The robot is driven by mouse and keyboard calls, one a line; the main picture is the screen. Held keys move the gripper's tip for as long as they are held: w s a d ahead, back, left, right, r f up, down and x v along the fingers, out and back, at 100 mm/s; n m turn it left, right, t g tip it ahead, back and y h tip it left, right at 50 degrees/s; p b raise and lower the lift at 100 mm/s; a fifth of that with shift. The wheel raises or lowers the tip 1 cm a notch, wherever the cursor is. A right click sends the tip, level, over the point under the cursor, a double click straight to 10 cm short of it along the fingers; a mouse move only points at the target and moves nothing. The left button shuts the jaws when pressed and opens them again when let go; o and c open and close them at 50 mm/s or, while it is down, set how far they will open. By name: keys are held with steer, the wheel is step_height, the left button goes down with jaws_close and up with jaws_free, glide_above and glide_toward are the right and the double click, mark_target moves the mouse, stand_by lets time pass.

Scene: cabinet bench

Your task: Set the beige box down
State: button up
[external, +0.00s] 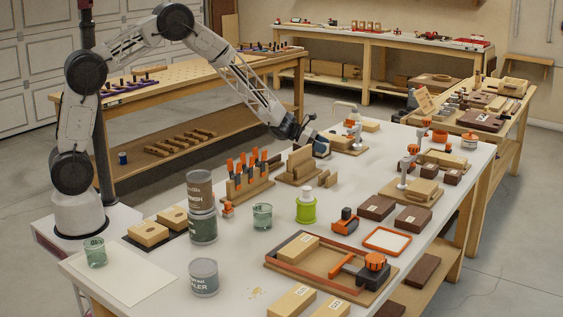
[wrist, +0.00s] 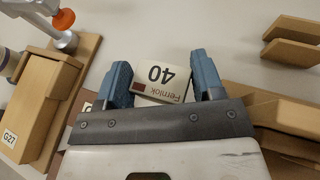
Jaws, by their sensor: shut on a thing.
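The beige box (wrist: 160,82), with a printed label reading "Femlok 40" and a dark red patch, sits between the two blue fingers of my gripper (wrist: 163,76) in the wrist view. My gripper is shut on it. In the external view my gripper (external: 319,149) is low over the far side of the white bench (external: 230,285), between the wooden rack and a clamp stand. The box is not clearly visible there. I cannot tell whether its underside touches anything.
A wooden rack with upright boards (external: 300,166) stands close in front of my gripper. A clamp stand with a wooden block (wrist: 35,105) marked G27 is at left in the wrist view. Orange-handled tools (external: 247,172) stand nearby.

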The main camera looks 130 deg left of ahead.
mark_target(322, 155)
steer(key=shift+f, duration=0.2)
steer(key=shift+f, duration=1.85)
steer(key=shift+f, duration=0.2)
steer(key=o, duration=0.7)
steer(key=shift+r, duration=0.2)
steer(key=shift+v, duration=5.95)
steer(key=shift+s+f, duration=0.1)
